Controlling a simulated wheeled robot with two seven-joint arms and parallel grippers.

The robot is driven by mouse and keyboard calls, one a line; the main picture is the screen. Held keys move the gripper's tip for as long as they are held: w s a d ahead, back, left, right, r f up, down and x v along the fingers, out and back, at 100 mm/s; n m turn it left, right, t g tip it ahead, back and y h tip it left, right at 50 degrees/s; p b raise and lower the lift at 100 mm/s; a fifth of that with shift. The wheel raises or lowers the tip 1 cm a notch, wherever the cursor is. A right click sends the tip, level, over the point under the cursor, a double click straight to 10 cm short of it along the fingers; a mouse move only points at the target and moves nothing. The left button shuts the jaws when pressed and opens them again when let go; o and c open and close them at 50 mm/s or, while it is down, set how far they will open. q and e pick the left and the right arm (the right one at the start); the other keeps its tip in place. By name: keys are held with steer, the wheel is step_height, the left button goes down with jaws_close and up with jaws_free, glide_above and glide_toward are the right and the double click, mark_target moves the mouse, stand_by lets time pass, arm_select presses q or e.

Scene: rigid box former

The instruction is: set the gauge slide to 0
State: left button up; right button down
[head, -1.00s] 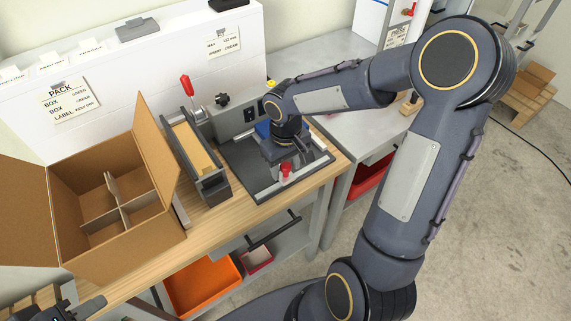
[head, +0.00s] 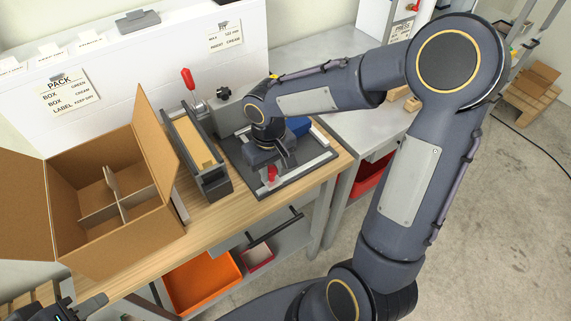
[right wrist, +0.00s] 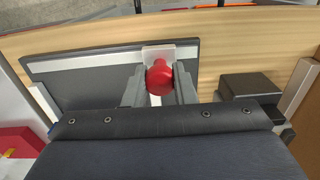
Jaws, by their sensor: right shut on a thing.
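The box former's dark base plate (head: 240,152) lies on the wooden bench, with pale metal rails along its edges. The gauge slide's red knob (head: 271,173) stands at the plate's front edge. In the right wrist view, the red knob (right wrist: 159,77) sits on a pale metal slide piece (right wrist: 158,52), between the two fingers of my right gripper (right wrist: 160,88). The right gripper is shut on the knob. Any scale marks are hidden or too small to read. Part of my left gripper (head: 75,309) shows at the bottom left corner, far from the plate; its fingers cannot be made out.
An open cardboard box (head: 108,243) with dividers stands at the left. A dark trough (head: 211,181) with tan sheets and a red-handled lever (head: 188,79) stand left of the plate. A blue block (head: 297,126) is behind my wrist. An orange bin (head: 202,282) sits below.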

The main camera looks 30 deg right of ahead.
steer(key=shift+a, duration=1.25)
steer(key=c, duration=1.2)
jaws_free()
step_height(320, 180, up, 8)
steer(key=shift+s+f, duration=0.1)
